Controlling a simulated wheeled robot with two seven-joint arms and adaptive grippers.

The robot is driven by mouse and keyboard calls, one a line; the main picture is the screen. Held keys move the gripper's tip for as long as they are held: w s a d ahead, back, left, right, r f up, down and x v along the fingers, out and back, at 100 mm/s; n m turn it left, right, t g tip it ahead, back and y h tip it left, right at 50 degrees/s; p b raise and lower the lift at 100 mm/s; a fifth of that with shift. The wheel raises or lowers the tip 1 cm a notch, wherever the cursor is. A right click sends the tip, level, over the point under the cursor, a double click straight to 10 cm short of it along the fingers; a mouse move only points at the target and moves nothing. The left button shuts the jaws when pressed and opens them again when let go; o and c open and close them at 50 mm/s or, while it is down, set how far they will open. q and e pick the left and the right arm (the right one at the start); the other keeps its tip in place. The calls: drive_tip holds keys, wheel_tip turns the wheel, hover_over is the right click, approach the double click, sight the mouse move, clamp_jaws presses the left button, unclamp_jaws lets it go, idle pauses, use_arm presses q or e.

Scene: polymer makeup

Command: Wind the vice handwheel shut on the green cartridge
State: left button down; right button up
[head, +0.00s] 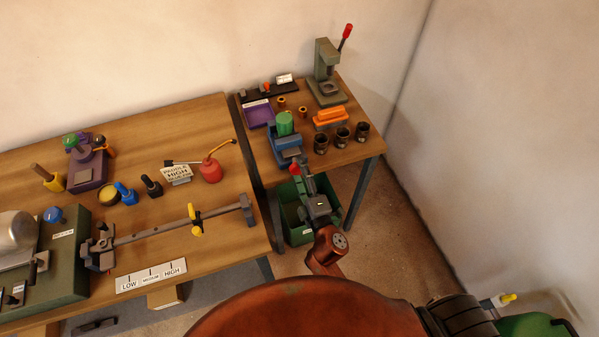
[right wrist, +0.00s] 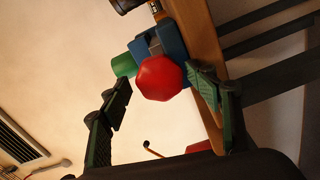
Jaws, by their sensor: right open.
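The blue vice (head: 287,146) stands near the front-left edge of the small right-hand table. The green cartridge (head: 285,123) stands upright in it. The contact between jaws and cartridge is too small to tell. The red handwheel (head: 295,168) is on the vice's near side; in the right wrist view it (right wrist: 159,78) faces me, with the cartridge (right wrist: 123,65) and vice (right wrist: 172,40) behind. My right gripper (head: 306,182) is open just in front of the handwheel. In the wrist view its fingers lie left and right of the wheel, with visible gaps.
Several dark cups (head: 342,137), an orange block (head: 330,118), a purple tray (head: 260,113) and a grey press (head: 327,75) share the table. A green bin (head: 290,217) stands below. The larger bench (head: 223,200) with a red oil can (head: 210,171) is left.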

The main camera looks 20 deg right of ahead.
drive_tip(key=shift+s, duration=0.15)
drive_tip(key=s, duration=0.7)
drive_tip(key=shift+s, duration=0.35)
drive_tip(key=shift+d, duration=0.15)
idle(0.3)
